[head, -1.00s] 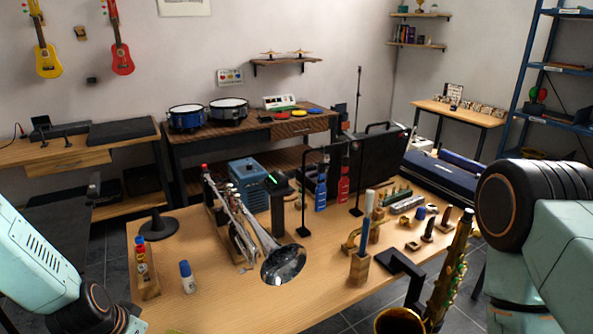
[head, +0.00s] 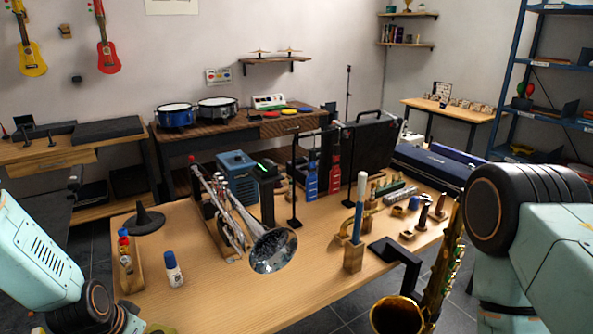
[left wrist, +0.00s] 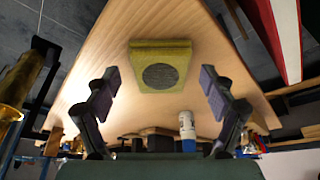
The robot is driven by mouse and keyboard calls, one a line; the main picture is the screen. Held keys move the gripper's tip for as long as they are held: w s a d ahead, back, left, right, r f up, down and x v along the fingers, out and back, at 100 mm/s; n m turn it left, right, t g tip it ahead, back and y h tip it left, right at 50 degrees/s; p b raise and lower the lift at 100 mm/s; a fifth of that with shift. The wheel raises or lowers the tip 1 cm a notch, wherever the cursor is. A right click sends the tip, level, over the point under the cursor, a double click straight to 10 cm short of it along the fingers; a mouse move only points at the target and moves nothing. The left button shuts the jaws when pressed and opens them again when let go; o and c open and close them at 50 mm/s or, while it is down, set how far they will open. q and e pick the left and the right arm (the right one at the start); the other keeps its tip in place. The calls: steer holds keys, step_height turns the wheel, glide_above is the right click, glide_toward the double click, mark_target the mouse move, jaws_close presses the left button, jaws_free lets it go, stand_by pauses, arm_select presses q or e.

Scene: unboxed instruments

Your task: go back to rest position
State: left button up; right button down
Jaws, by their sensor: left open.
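My left gripper (left wrist: 159,92) is open and empty in the left wrist view, its two dark fingers spread wide. Between and beyond the fingers, a yellow-green block (left wrist: 180,48) with a dark round patch rests on the wooden table. In the head view, my left arm comes in at the lower left and its fingers are out of frame. My right arm fills the right edge; its gripper is not visible. A silver trumpet (head: 272,250) rests on the wooden table (head: 215,310), and a white bottle with a blue cap (head: 173,270) stands left of it.
A brass saxophone (head: 437,275) stands at the table's front right, close to my right arm. A wooden block holding a blue-handled tool (head: 354,256), a black cone stand (head: 145,220) and a blue box (head: 236,175) stand around the trumpet. The table's front middle is clear.

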arm_select(q)
step_height(320, 180, up, 4)
steer(key=p, duration=0.2)
steer(key=shift+s+r+p, duration=0.1)
steer(key=shift+r+p, duration=0.15)
steer(key=shift+p, duration=0.1)
step_height(320, 180, up, 3)
steer(key=p, duration=0.2)
steer(key=shift+p, duration=0.3)
step_height(320, 180, up, 2)
steer(key=shift+r+p, duration=0.1)
steer(key=shift+p, duration=0.85)
